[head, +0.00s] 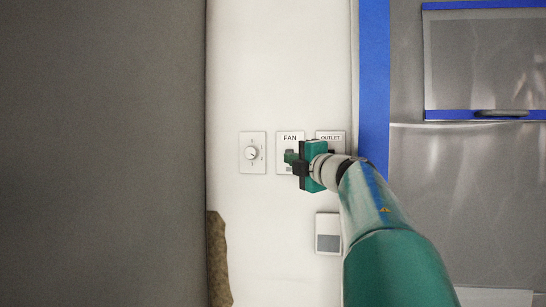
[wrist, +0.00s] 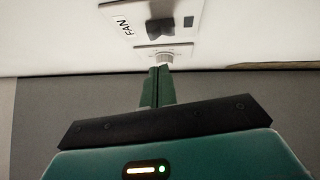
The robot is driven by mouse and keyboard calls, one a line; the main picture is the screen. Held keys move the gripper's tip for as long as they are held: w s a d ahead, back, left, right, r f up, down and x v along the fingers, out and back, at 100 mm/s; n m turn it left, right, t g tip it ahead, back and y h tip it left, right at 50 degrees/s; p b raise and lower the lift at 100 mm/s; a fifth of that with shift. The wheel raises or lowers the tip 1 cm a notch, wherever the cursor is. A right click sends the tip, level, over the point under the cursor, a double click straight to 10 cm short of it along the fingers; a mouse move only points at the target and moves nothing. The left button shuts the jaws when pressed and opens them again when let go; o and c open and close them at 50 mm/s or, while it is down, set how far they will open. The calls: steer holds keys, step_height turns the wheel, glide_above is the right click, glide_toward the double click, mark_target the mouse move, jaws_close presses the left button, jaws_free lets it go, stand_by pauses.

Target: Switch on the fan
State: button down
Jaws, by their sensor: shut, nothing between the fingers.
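The FAN plate (head: 283,138) is a white panel on the wall, between a dial plate and the OUTLET plate in the head view. My gripper (head: 290,157) is in front of it and hides its middle. In the wrist view, the FAN plate (wrist: 142,13) is at the top, with a dark switch (wrist: 160,28) standing out from it. My gripper (wrist: 160,72) is shut and empty there, its green fingers together. The fingertips show just below the dial plate in that view. I cannot tell whether they touch anything or which position the switch is in.
The dial plate (head: 252,153) has a round white knob. The OUTLET plate (head: 331,136) is partly hidden by my arm. A small plate with a grey face (head: 328,234) is lower on the wall. A blue-edged frame (head: 374,75) stands at right, and a grey surface (head: 100,150) fills the left.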

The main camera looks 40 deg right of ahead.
steer(key=w+d, duration=0.2)
steer(key=d, duration=0.1)
steer(key=shift+w+d+r, duration=0.1)
steer(key=shift+w+r, duration=0.2)
steer(key=shift+r, duration=0.1)
